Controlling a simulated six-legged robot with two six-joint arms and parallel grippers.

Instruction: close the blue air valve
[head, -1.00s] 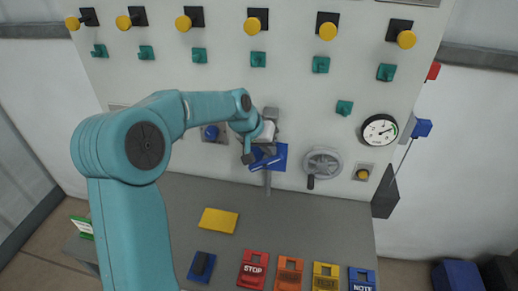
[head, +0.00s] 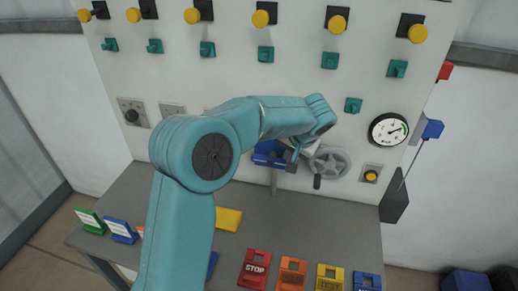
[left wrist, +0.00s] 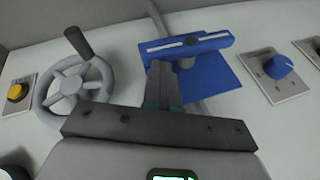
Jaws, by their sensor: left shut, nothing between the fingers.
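The blue air valve shows in the left wrist view as a blue lever (left wrist: 215,42) with a white stripe over a blue plate (left wrist: 218,80). A grey pipe (left wrist: 155,14) runs behind it, and the lever lies across the pipe. In the head view, the blue plate (head: 267,156) is partly hidden by my left arm. My left gripper (head: 292,166) is at the plate's right side, between it and the grey handwheel. Its fingers (left wrist: 164,83) are shut and empty, close in front of the valve; I cannot tell whether they touch it. My right gripper is not in view.
The grey handwheel (head: 342,164) is close to the right of my left gripper. A gauge (head: 388,130) and a yellow button (head: 371,175) are farther right. A blue knob (left wrist: 279,66) is on the valve's other side. Coloured tags, including a red STOP (head: 255,266), lie on the bench (head: 330,222).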

